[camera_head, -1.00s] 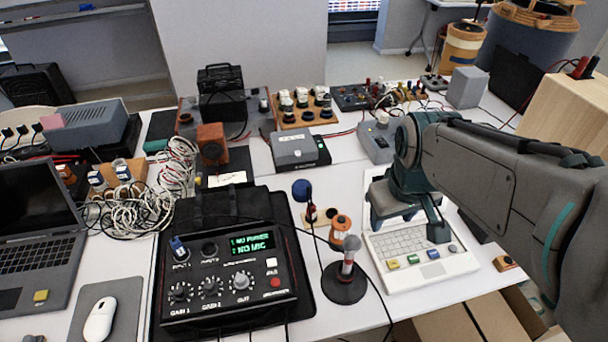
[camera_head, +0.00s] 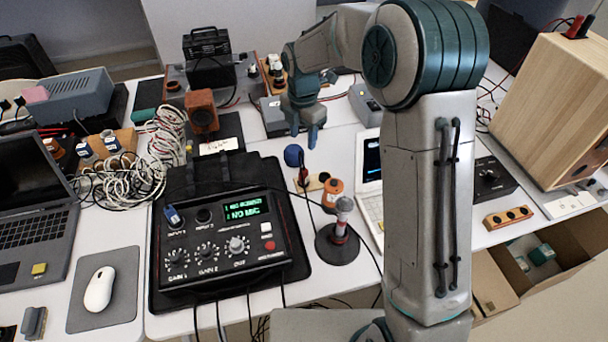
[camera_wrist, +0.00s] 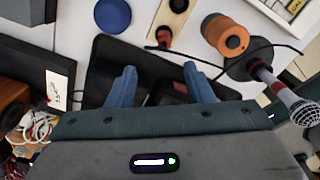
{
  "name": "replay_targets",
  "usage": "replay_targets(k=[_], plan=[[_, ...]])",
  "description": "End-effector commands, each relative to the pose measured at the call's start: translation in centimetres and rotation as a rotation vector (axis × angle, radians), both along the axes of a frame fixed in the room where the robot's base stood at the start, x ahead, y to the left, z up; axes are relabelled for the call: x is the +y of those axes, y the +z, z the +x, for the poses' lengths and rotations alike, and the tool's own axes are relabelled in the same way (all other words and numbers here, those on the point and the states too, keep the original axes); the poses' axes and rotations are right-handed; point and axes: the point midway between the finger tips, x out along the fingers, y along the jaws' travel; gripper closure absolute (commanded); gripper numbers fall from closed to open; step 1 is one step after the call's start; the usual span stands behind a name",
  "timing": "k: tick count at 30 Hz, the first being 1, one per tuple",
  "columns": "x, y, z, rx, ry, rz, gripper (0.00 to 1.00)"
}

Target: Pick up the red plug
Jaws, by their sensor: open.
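A small red plug (camera_wrist: 163,37) with a black cable sits at a small wooden plate (camera_wrist: 176,18) in the wrist view. In the head view the plug (camera_head: 304,177) is small, standing at that plate behind the orange spool. My gripper (camera_wrist: 160,67) is open with its blue fingers apart and nothing seen between them. The plug lies just beyond the fingertips in the wrist view. In the head view my gripper (camera_head: 303,138) points down over the table, behind the plug. Whether the plug is seated in the plate is unclear.
A blue ball (camera_wrist: 113,15), an orange spool (camera_wrist: 228,36) and a microphone on a round stand (camera_head: 337,240) are close to the plug. The black mixer (camera_head: 222,240) stands in front, its screen reading "NO MIC". Tangled white cables (camera_head: 165,150) lie left.

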Motion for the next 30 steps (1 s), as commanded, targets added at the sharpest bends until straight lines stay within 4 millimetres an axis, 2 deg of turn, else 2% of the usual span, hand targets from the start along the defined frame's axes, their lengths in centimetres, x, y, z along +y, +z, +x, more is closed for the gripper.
replay_targets(k=[9, 12, 19, 27, 30], plan=[[0.0, -5.9, -0.1, 0.006, 0.007, -0.001, 0.53], [0.0, -7.3, -0.1, 0.004, 0.005, -0.001, 0.53], [0.0, -8.9, -0.3, 0.003, 0.005, -0.001, 0.53], [-0.2, -12.7, -0.9, 0.003, 0.005, -0.001, 0.53], [-0.2, -13.3, -0.9, 0.002, 0.005, -0.001, 0.53]])
